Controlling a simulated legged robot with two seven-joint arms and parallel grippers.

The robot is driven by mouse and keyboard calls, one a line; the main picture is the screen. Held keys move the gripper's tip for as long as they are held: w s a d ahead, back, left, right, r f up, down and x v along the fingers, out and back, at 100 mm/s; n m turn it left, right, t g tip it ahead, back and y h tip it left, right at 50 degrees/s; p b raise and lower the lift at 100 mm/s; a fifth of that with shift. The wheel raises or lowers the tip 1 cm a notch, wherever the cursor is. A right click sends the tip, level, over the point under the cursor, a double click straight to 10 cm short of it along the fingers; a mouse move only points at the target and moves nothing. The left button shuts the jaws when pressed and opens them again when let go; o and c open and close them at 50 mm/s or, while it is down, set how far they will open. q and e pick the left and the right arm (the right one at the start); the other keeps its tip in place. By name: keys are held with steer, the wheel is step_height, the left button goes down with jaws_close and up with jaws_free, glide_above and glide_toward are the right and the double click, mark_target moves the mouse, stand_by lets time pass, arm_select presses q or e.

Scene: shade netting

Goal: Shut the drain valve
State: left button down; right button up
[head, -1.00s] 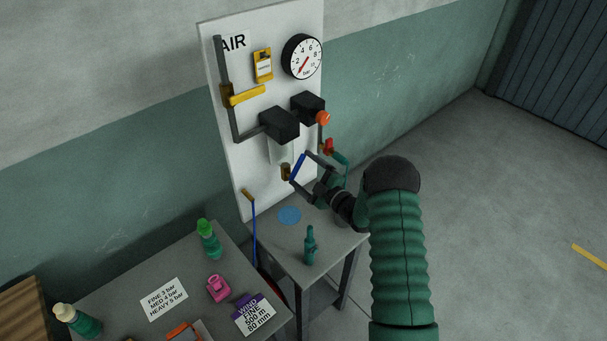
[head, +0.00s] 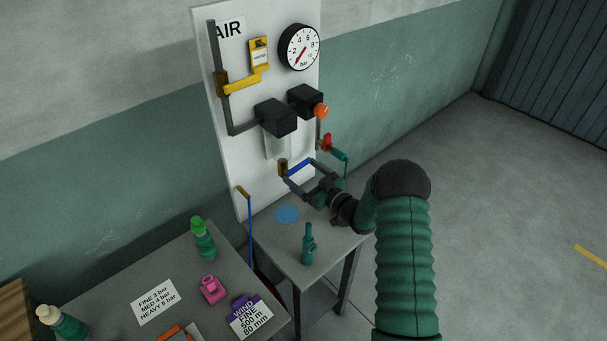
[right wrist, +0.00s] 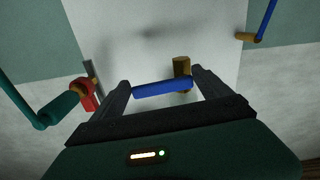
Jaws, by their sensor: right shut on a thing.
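The drain valve has a brass body (head: 283,168) below the clear bowl on the white air panel. It carries a blue lever (head: 300,167), which runs slightly up to the right in the head view. My right gripper (head: 297,170) has its fingers at the two ends of this lever and is shut on it. The right wrist view shows the blue lever (right wrist: 163,88) spanning between the fingers, with the brass body (right wrist: 182,67) behind its right end. My left gripper is not in view.
A red valve (head: 326,142) with a teal hose is right of the drain valve. A yellow handle (head: 242,85) and a gauge (head: 299,47) are above. Below, a small table (head: 277,240) holds a blue disc (head: 287,214) and teal bottle (head: 308,245).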

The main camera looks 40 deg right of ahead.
steer(key=shift+f+m, duration=0.2)
steer(key=shift+m, duration=0.5)
steer(key=o, duration=1.9)
steer(key=shift+s, duration=0.1)
steer(key=shift+r, duration=0.1)
steer(key=s+b, duration=0.1)
steer(key=s, duration=0.4)
steer(key=s+d+b, duration=0.1)
steer(key=s, duration=0.5)
steer(key=s+b, duration=0.1)
steer(key=s, duration=0.5)
steer(key=shift+d, duration=0.25)
